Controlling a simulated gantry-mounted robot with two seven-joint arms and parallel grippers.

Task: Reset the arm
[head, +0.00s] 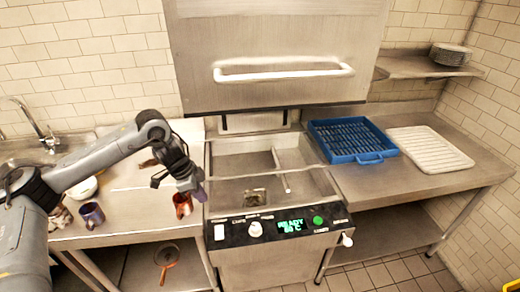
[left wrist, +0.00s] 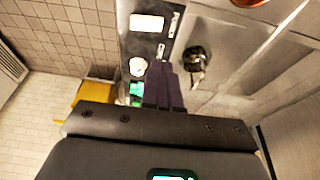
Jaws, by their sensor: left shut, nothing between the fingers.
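My left arm reaches in from the left in the head view. Its gripper (head: 200,193) hangs above the left counter's right end, near the dishwasher's left edge. In the left wrist view the dark fingers (left wrist: 164,84) are together, with nothing between them, and overlap the view of the control panel. A copper mug (head: 182,205) stands on the counter just left of the fingers in the head view, apparently apart from them. My right gripper is in neither view.
The open dishwasher (head: 275,245) has its hood raised. A blue rack (head: 374,160) and white ribbed tray (head: 430,148) lie on the right counter. A purple mug (head: 92,216) and white bowl (head: 84,189) stand left. A sink tap (head: 44,137) is behind.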

